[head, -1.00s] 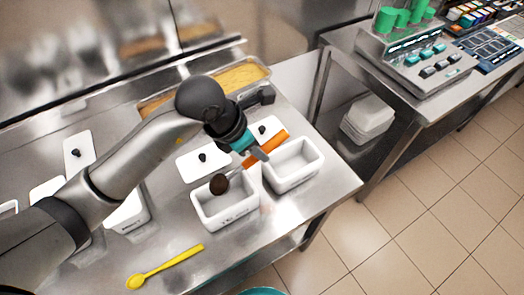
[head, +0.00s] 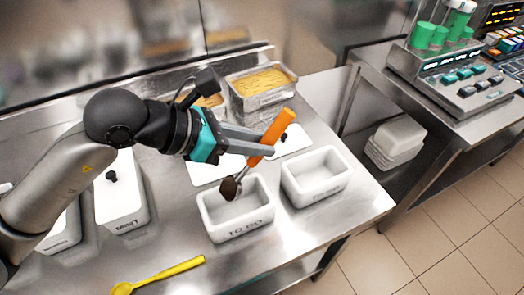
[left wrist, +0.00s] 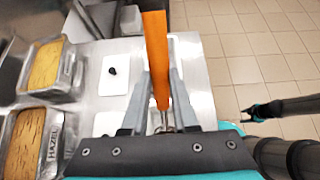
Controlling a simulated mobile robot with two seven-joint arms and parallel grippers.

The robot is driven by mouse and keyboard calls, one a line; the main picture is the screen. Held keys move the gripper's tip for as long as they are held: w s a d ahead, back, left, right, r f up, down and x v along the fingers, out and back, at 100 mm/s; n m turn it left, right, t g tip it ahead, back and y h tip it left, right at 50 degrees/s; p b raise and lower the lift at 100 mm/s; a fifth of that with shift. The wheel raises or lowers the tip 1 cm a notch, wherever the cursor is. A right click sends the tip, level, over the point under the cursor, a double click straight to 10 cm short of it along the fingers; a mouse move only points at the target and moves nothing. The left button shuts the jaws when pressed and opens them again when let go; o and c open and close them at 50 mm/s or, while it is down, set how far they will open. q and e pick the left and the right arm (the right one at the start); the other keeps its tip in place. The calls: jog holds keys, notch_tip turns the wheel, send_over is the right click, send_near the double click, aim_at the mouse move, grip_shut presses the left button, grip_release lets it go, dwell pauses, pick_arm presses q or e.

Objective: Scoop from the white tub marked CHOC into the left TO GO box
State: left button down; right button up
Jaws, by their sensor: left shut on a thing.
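My left gripper (head: 262,147) is shut on the orange handle (head: 271,136) of a scoop. The scoop's bowl (head: 230,188) holds a dark brown lump over the inner left part of the left white box marked TO GO (head: 240,230). The handle tilts up to the right; it also shows in the left wrist view (left wrist: 155,50). A second white box (head: 318,190) stands to the right, its marking blurred. I cannot make out a CHOC marking on any tub. My right gripper (left wrist: 255,112) shows small in the left wrist view; its jaws are unclear.
A lidded white tub (head: 122,195) stands left. A yellow spoon (head: 160,276) lies at the counter's front. Metal pans of yellow food (head: 262,90) stand at the back; one in the wrist view reads HAZEL (left wrist: 52,145). A white lid (head: 291,140) lies behind the boxes.

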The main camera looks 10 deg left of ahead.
pick_arm(q)
jog(key=shift+s+a+t+h+b, duration=0.55)
jog(key=shift+a+h+b, duration=0.25)
jog(key=shift+b, duration=1.65)
jog(key=shift+s+a+r+t+h, duration=0.55)
jog(key=shift+a+h, duration=0.2)
jog(key=shift+h, duration=0.15)
